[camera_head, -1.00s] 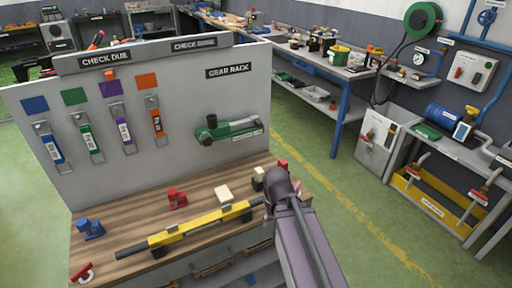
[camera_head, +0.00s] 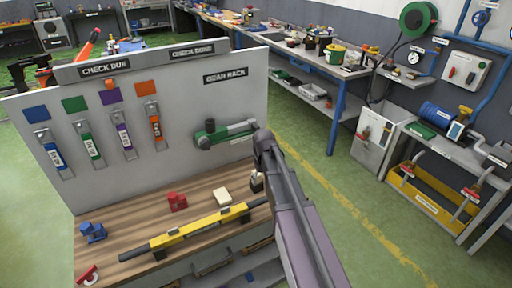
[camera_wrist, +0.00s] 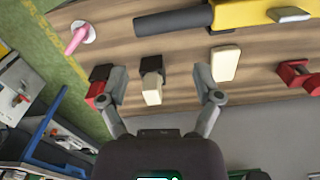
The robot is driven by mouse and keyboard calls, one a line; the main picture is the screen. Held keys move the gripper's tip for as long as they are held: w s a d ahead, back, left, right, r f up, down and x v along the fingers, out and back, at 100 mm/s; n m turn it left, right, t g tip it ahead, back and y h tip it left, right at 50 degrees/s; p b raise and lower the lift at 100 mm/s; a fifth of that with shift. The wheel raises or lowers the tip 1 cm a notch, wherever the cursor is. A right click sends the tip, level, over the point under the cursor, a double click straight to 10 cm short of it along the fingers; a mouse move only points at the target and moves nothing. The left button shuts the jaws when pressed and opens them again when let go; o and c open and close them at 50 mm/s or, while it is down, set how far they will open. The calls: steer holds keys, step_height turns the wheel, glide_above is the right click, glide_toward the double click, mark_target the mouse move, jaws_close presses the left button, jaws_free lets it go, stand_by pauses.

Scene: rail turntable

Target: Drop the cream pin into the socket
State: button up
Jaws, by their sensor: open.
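My gripper (camera_wrist: 161,78) is open and empty in the wrist view, its fingers spread over the wooden bench top. Between the fingers shows a cream piece with a dark top (camera_wrist: 152,84); neither finger appears to grip it. A plain cream block (camera_wrist: 225,63) lies just beyond the right finger; it also shows in the head view (camera_head: 222,196). I cannot tell for sure which of the two is the cream pin. A pink pin stands in a white round base (camera_wrist: 78,37) at the upper left. I cannot identify the socket.
A yellow bar (camera_head: 200,229) with dark rod ends lies along the bench front. Red (camera_head: 177,202) and blue (camera_head: 93,231) blocks stand on the bench. Another red piece (camera_wrist: 97,88) is by the left finger. An upright panel (camera_head: 100,190) with a green-and-grey fixture (camera_head: 222,134) backs the bench.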

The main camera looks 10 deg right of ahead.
steer(key=w+r+n+p, duration=0.1)
steer(key=w+r+p, duration=0.1)
steer(key=w, duration=1)
steer(key=shift+w+r+n+p, duration=0.2)
steer(key=shift+r+n+p, duration=0.15)
steer(key=shift+r, duration=0.45)
steer(key=shift+f, duration=0.2)
step_height(320, 180, down, 13)
steer(key=b, duration=1.3)
steer(key=shift+f+b, duration=0.2)
steer(key=shift+b, duration=0.2)
jaws_close()
